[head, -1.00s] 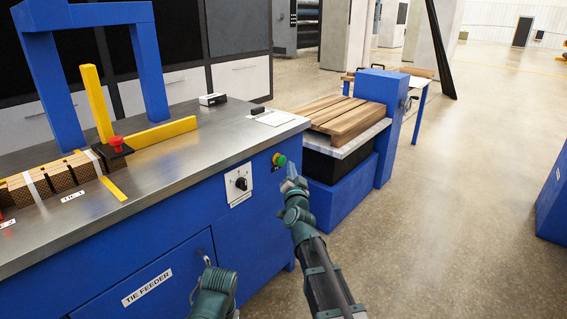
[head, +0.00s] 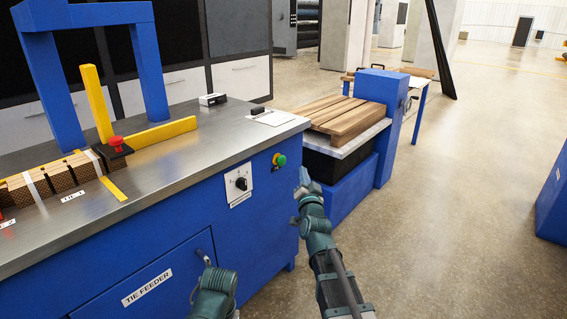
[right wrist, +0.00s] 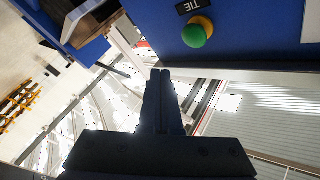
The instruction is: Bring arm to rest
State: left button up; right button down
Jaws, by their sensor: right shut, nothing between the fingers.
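My right gripper (head: 304,177) is shut and empty, in the air in front of the right end of the blue machine (head: 190,232) labelled TIE FEEDER. In the right wrist view its closed fingers (right wrist: 160,95) point toward the machine's edge. A green button on a yellow ring (head: 279,160) sits on the machine's front face, left of the gripper and apart from it. The button (right wrist: 195,35) also shows above the fingers in the right wrist view.
A black rotary switch (head: 241,184) is on the machine's front. A red knob (head: 117,142) and bundled brown ties (head: 40,182) are on its metal top. A stand with wooden boards (head: 345,118) is beyond the gripper.

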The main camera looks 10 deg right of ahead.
dwell(0.3)
jog(key=s+a+f+n+g+y+p, duration=0.45)
jog(key=s+a+f+n+g, duration=0.6)
jog(key=a+f, duration=0.55)
jog(key=s+a+f+n+g+h+p, duration=0.2)
jog(key=s+g, duration=0.7)
jog(key=s, duration=1.4)
notch_tip(320, 180, up, 37)
jog(key=h+p, duration=0.1)
jog(key=p, duration=3.6)
jog(key=shift+s+d, duration=0.25)
jog(key=shift+d, duration=0.15)
